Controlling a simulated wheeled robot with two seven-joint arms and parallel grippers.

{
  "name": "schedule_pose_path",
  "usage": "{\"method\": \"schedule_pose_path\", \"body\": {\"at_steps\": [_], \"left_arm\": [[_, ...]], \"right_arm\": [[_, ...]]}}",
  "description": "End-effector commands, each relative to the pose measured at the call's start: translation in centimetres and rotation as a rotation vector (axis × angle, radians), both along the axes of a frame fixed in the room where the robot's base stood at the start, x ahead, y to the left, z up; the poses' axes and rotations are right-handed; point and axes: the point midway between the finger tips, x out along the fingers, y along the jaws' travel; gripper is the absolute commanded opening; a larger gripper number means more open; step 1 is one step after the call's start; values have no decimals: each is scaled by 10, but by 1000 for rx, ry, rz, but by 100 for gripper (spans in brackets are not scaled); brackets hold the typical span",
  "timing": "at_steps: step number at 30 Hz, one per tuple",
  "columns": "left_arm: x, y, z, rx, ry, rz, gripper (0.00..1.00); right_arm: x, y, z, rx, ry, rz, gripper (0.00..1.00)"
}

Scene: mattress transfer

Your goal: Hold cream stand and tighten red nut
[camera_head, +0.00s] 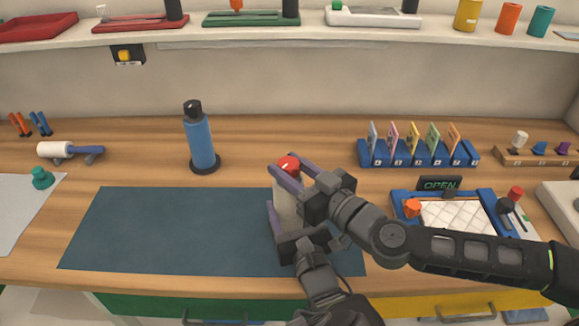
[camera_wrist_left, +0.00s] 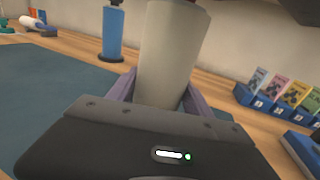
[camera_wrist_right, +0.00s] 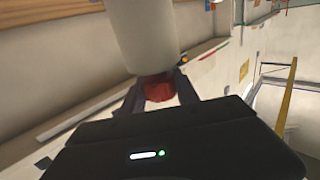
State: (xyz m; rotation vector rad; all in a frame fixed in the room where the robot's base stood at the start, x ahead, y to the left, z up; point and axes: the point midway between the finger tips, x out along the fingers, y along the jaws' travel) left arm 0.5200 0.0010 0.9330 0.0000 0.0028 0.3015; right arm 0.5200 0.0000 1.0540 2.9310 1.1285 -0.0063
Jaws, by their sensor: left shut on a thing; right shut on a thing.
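The cream stand (camera_head: 288,208) is upright over the right part of the dark mat. It fills the middle of the left wrist view (camera_wrist_left: 172,55) and shows in the right wrist view (camera_wrist_right: 145,35). My left gripper (camera_head: 278,222) is low, shut around the stand's body with one finger on each side. The red nut (camera_head: 288,164) is on top of the stand. My right gripper (camera_head: 290,172) is shut on the nut; the right wrist view shows the nut (camera_wrist_right: 158,88) between its fingers. The stand's lower end is hidden by my left gripper.
A blue bottle (camera_head: 200,140) stands behind the mat (camera_head: 140,230). A blue card rack (camera_head: 420,155) and a blue tray with a white pad (camera_head: 455,215) lie to the right. The mat's left part is clear.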

Motion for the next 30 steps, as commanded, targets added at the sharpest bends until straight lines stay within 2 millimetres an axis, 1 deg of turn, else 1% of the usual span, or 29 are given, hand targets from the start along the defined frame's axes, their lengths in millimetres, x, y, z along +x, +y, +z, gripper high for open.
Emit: {"method": "schedule_pose_path", "body": {"at_steps": [1, 7, 18, 19, 26, 27, 30], "left_arm": [[0, -3, 4, 3, -11, -6, 0], [0, -4, 4, 2, -11, -7, 0], [0, -3, 4, 1, -10, -6, 0], [0, -3, 4, 1, -10, -6, 0], [0, -2, 3, 1, -9, -4, 0], [0, -2, 3, 0, -8, -3, 0], [0, -2, 3, 0, -8, -3, 0]], "right_arm": [[0, 1, -1, -5, 0, -18, 0], [0, -1, 0, 0, -3, -64, 0], [1, -2, 0, 3, -2, -71, 0], [1, -2, 0, 3, -2, -71, 39], [0, -1, 1, 2, -3, -70, 58], [0, -2, 1, 2, -3, -70, 59], [0, -1, 1, 2, -3, -69, 59]]}}
